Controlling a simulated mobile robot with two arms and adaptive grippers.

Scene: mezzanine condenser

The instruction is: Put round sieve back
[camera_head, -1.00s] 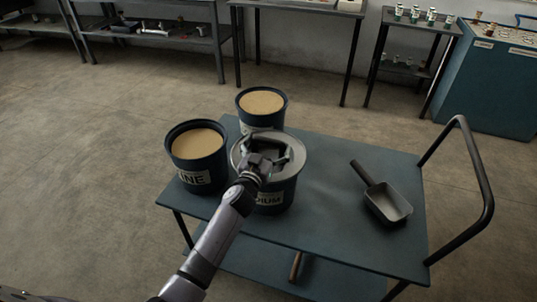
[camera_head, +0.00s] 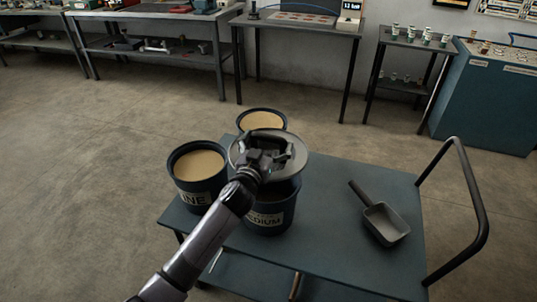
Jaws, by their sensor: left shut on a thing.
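The round sieve (camera_head: 294,172) is a grey, round, shallow piece with a pale rim. My left gripper (camera_head: 270,160) is over its middle and shut on it. The sieve is above the mouth of the bucket labelled MEDIUM (camera_head: 268,217), a little tilted, and hides most of that bucket's opening. Whether it still touches the bucket's rim, I cannot tell. The fingertips are partly hidden by the gripper body. My right gripper is not in view.
A bucket of tan powder (camera_head: 198,196), its label ending in INE, and another tan-filled bucket (camera_head: 262,120) stand close by on the blue cart (camera_head: 335,240). A grey scoop (camera_head: 385,224) lies to the right, near the cart handle (camera_head: 480,215). Benches (camera_head: 150,29) line the wall.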

